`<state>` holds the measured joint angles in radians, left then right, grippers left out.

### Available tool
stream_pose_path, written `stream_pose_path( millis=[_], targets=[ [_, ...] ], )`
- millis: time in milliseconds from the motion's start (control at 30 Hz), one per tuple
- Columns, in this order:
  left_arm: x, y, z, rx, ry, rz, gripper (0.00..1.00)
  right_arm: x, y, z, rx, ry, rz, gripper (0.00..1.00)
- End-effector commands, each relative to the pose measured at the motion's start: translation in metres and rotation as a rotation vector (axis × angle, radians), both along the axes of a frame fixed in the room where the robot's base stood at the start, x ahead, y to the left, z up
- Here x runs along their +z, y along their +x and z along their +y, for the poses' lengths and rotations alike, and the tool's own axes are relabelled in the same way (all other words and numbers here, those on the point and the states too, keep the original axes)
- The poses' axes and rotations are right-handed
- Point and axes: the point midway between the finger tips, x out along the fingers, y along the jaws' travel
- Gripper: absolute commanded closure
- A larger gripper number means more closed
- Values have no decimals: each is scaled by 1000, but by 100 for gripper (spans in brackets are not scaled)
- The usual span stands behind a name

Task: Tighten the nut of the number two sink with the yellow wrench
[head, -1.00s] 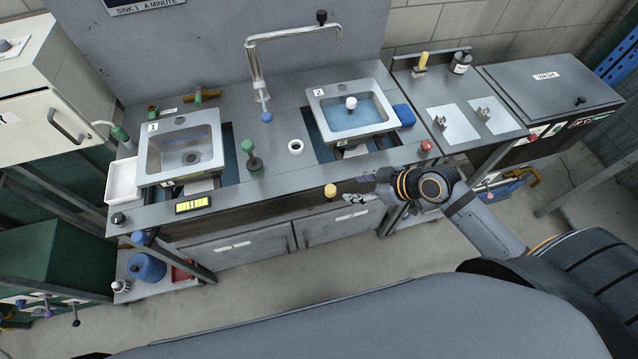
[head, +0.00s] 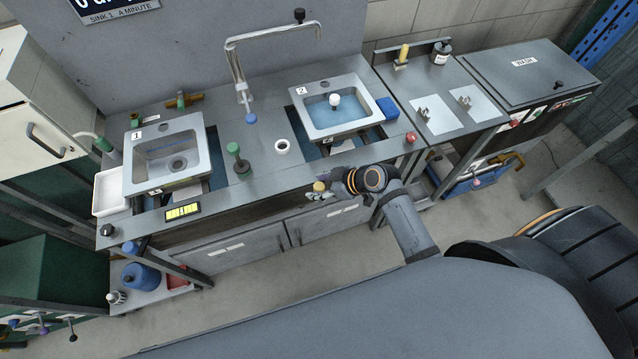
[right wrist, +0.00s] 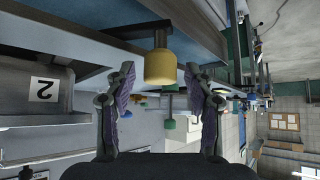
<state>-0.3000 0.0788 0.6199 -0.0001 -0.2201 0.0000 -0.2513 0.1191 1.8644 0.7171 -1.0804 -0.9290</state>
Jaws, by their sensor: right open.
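The yellow wrench appears to be the yellow-capped tool (head: 319,187) at the counter's front edge. In the right wrist view its yellow handle (right wrist: 160,68) is on a dark stem, between or just beyond my fingertips. My right gripper (head: 331,190) is open, with its fingers either side of the handle and no visible contact. In that upside-down view, the fingertips (right wrist: 159,80) frame the handle. The number two sink (head: 339,128) is at the back right, holding blue water and a white knob (head: 335,100). I cannot make out its nut. My left gripper is not in view.
The number one sink (head: 134,172) is at the left. A green-capped tool (head: 235,150), a white ring (head: 283,146) and a tall faucet (head: 235,65) stand on the counter between the sinks. A red button (head: 411,137) is at the counter's right end.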

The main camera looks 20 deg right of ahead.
Motion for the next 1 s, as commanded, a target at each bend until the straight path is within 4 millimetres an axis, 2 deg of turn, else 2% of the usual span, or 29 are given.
stream_pose_path(
  millis=[267, 367, 600, 700, 1000],
  targets=[
    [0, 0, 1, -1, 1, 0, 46, -2, 1, 2, 0, 0, 0, 46],
    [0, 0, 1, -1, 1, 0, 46, -2, 1, 2, -1, 0, 1, 57],
    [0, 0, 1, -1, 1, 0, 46, -2, 1, 1, -1, 0, 1, 90],
    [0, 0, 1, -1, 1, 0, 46, -2, 1, 1, -1, 0, 1, 100],
    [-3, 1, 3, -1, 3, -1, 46, -4, 2, 1, 20, -2, 0, 100]
  ],
)
